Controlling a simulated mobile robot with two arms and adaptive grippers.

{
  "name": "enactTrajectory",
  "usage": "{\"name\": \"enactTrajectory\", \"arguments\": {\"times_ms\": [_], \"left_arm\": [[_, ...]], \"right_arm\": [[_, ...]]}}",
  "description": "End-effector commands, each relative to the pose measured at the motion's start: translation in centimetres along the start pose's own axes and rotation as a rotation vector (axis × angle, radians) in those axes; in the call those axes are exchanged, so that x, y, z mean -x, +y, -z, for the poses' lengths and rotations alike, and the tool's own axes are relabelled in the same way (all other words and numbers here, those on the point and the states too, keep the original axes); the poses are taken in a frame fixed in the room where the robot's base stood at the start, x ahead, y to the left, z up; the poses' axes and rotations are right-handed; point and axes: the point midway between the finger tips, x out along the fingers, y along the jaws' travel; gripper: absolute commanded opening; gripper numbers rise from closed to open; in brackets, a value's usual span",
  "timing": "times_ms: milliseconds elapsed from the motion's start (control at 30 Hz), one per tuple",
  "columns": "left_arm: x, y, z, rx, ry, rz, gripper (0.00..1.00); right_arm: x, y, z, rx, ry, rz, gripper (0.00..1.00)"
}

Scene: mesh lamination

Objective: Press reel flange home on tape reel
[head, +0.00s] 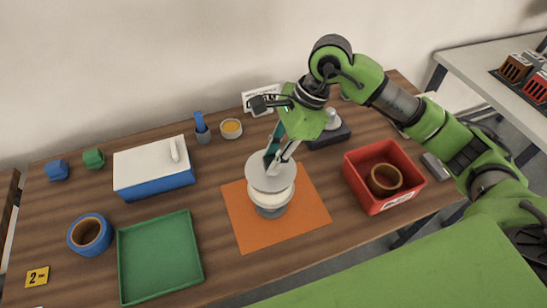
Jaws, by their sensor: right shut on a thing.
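A round light-grey reel flange (268,178) is over the top of the tape reel (272,196), which stands upright on an orange mat (304,216). The flange looks slightly offset toward the upper left of the white reel body. I cannot tell whether a gap is left between them. My right gripper (272,161) comes down from above and is shut on the flange at its far edge. The fingertips partly hide that edge. My left gripper is not in view.
A red bin (353,178) with a brown roll (385,179) stands to the right. A green tray (122,272), a blue roll (91,233) and a blue-and-white box (152,186) are to the left. Small cups (231,129) and a dark stand (337,135) are behind.

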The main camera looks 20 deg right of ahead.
Motion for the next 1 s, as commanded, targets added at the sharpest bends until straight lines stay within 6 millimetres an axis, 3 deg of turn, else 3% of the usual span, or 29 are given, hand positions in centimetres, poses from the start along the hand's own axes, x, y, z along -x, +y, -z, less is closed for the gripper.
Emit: {"name": "enactTrajectory", "arguments": {"times_ms": [1000], "left_arm": [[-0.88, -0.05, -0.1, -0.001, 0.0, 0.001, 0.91]], "right_arm": [[0.01, -0.02, -0.01, 0.001, -0.001, 0.001, 0.0]]}}
